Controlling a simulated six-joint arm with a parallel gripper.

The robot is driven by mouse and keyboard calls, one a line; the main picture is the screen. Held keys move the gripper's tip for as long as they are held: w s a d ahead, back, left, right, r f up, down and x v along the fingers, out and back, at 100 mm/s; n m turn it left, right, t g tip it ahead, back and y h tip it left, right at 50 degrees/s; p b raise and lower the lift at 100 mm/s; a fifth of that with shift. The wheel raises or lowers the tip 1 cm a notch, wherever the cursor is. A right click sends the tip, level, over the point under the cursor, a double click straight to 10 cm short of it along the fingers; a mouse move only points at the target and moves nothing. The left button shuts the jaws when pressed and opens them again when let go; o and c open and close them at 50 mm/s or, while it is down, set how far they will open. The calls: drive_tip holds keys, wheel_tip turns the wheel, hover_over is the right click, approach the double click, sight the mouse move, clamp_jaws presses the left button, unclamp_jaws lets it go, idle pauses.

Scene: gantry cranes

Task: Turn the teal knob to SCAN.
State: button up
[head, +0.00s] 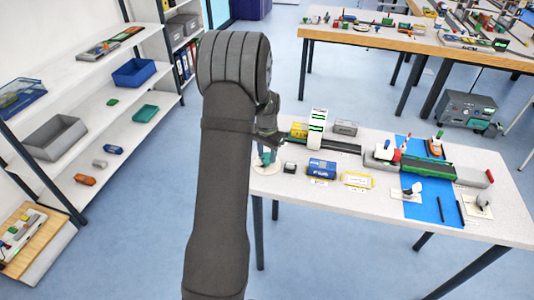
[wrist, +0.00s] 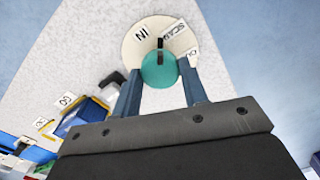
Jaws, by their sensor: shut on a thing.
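The teal knob (wrist: 159,74) sits on a round cream dial plate (wrist: 133,45) at the table's corner. My gripper (wrist: 160,70) is shut on the knob, with one blue-grey finger on each side. In the wrist view the knob's black pointer (wrist: 160,44) points up, between the IN label (wrist: 142,33) and the SCAN label (wrist: 174,29).
A small black-and-white block (head: 290,167), a blue box (head: 321,168) and a yellow-edged card (head: 357,180) lie right of the dial. A white gantry (head: 317,128) spans a dark track behind them. The table (head: 290,190) ends just left of the dial.

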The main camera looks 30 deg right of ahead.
sight(267, 156)
drive_tip(key=shift+r+m, duration=0.1)
drive_tip(key=shift+m, duration=2.2)
drive_tip(key=o, duration=1)
drive_tip(key=shift+c, duration=0.2)
wheel_tip(267, 156, up, 17)
drive_tip(key=shift+r, duration=0.2)
